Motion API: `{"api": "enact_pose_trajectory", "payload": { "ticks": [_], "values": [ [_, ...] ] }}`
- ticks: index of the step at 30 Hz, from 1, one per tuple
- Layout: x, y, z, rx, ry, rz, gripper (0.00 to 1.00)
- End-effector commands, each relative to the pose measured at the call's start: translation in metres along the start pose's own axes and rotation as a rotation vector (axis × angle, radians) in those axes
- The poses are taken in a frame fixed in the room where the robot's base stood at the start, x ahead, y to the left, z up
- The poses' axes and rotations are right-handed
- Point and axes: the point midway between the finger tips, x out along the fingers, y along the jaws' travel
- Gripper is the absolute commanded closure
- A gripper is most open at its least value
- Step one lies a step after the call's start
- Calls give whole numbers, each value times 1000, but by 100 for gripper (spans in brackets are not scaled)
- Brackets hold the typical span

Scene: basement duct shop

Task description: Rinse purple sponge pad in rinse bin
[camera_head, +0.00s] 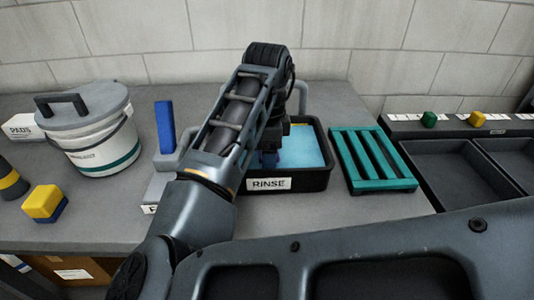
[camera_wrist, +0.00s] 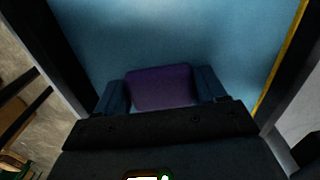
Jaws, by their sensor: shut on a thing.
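The purple sponge pad (camera_wrist: 160,88) sits between the fingers of my gripper (camera_wrist: 162,90) in the wrist view, with blue water behind it. My gripper is shut on the pad. The rinse bin (camera_head: 285,181) is a black box with a white RINSE label and light blue water (camera_head: 301,152). In the head view my arm reaches over the bin's left part and hides most of my gripper and the pad. I cannot tell how deep the pad is or whether it touches the water.
A green slatted rack (camera_head: 373,160) lies right of the bin. Black trays (camera_head: 460,172) are further right. A lidded white bucket (camera_head: 95,140), an upright blue block (camera_head: 165,126) and a yellow-and-blue block (camera_head: 44,203) stand to the left. Bare bench (camera_head: 95,215) shows at the front left.

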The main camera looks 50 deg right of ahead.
Motion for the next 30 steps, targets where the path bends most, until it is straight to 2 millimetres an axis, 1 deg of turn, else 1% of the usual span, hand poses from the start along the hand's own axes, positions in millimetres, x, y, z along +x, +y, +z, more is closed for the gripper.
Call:
{"api": "enact_pose_trajectory", "payload": {
  "ticks": [9, 13, 30],
  "values": [
    [2, 0, 0, 0, 1, 4, 54],
    [-1, 0, 0, 0, 1, 4, 54],
    [-43, 0, 0, 0, 1, 1, 54]
  ]
}}
